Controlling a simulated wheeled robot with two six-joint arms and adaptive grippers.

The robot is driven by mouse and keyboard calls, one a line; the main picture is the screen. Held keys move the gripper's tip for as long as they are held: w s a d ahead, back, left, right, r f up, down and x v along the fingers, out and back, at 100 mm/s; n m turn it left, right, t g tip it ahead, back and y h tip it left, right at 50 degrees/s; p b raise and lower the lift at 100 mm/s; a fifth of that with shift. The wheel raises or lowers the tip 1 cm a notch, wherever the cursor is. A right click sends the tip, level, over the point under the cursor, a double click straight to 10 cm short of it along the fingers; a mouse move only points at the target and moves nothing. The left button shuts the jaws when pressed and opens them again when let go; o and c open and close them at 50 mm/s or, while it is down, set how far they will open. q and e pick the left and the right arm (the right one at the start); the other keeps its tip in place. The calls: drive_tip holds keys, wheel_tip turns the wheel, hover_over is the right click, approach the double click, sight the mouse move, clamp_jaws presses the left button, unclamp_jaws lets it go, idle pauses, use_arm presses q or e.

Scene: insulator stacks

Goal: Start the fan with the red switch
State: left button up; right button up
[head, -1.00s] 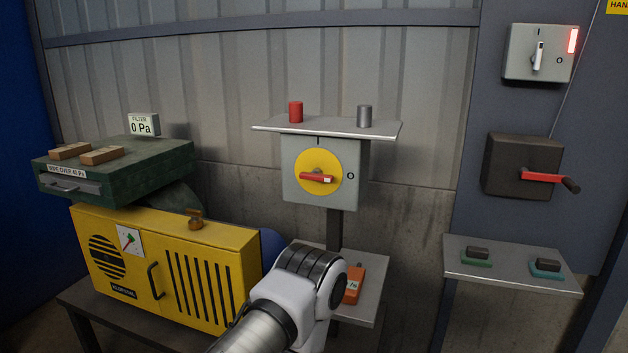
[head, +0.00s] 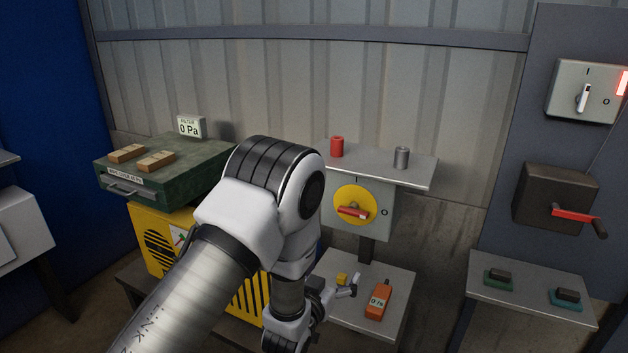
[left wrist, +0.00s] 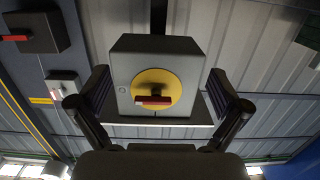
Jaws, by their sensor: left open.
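The red switch handle (head: 353,212) lies nearly level on a yellow disc (head: 341,199) on a grey box (head: 376,230). "O" is marked to its right. The handle (left wrist: 153,101) also shows in the left wrist view, which looks upside down. My left gripper (head: 347,285) is open and empty, below the switch box. In the left wrist view its fingers (left wrist: 160,88) stand apart at either side of the box, with the handle between them in the picture. A yellow machine (head: 150,225), perhaps the fan, is partly hidden by my left arm. My right gripper is out of view.
A shelf (head: 425,177) above the switch holds a red and a grey cylinder. An orange meter (head: 379,300) lies on the small table (head: 396,331) below. A dark box (head: 546,192) with a red crank and a grey breaker (head: 562,92) are at right. The display (head: 191,127) reads 0 Pa.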

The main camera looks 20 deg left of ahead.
use_arm(q)
drive_tip(key=t+p, duration=0.1)
drive_tip(key=p, duration=0.1)
approach(351, 212)
drive_tip(key=w, duration=0.3)
drive_tip(key=w+p, duration=0.2)
drive_tip(key=w, duration=0.5)
drive_tip(key=shift+p, duration=0.35)
drive_tip(key=shift+w+d, duration=0.1)
drive_tip(key=shift+w, duration=0.3)
drive_tip(key=shift+f, duration=0.1)
drive_tip(key=c, duration=1.2)
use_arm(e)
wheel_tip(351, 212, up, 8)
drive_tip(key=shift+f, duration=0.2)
